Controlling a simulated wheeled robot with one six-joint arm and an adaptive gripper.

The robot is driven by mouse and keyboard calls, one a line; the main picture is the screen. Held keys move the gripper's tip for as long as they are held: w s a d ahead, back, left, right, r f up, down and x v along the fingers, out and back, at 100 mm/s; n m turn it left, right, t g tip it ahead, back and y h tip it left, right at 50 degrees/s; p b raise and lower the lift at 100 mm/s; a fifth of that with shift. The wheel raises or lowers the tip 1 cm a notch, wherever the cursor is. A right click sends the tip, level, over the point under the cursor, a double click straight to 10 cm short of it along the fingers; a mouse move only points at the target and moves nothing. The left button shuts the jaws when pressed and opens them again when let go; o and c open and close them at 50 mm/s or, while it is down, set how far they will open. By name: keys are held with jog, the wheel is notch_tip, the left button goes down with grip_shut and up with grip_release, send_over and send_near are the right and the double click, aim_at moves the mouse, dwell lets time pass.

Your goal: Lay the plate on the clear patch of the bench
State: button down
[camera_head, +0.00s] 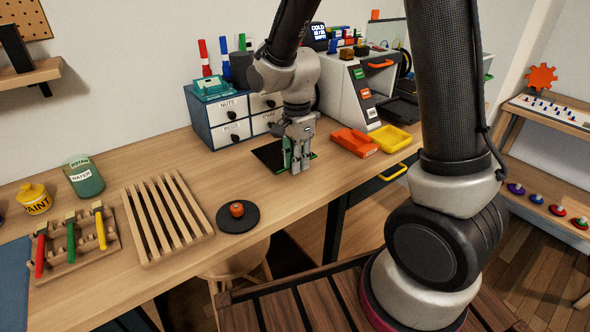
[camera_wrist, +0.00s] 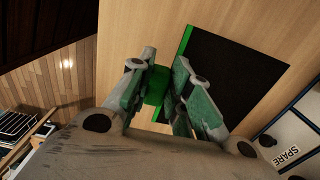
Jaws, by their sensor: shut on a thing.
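The plate (camera_head: 268,154) is a flat black square with a green edge, in front of the drawer box in the head view. In the wrist view the plate (camera_wrist: 238,65) fills the upper right, with a green strip and tab along its left side. My gripper (camera_head: 296,167) points down at the plate's near right side. In the wrist view my gripper (camera_wrist: 162,78) is shut on the green tab. The plate is flat, close over or on the wooden bench (camera_head: 180,155); I cannot tell whether it touches. The fingers hide part of it.
A blue drawer box (camera_head: 222,120) stands behind the plate. An orange box (camera_head: 354,142) and a yellow tray (camera_head: 390,138) are to the right. To the left are a slatted rack (camera_head: 165,215) and a black disc (camera_head: 238,218) with a red knob. Bare bench lies between these and the plate.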

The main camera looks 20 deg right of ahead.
jog(key=shift+f, duration=1.85)
jog(key=c, duration=1.3)
grip_release()
jog(key=shift+f, duration=0.1)
notch_tip(320, 180, up, 12)
jog(key=shift+r, duration=0.2)
jog(key=s+d+r+n+t, duration=0.1)
jog(key=s+d+r+n, duration=0.2)
jog(key=s+d+n, duration=0.1)
jog(key=s+d+r+n+t, duration=0.1)
jog(key=s+d+r+n, duration=0.3)
jog(key=s, duration=0.4)
jog(key=s+d+r+n+t, duration=0.2)
jog(key=s+d+r+n, duration=0.2)
jog(key=s+d+n, duration=0.2)
jog(key=shift+s+d+r, duration=0.25)
jog(key=shift+s+d, duration=0.2)
jog(key=shift+s, duration=0.1)
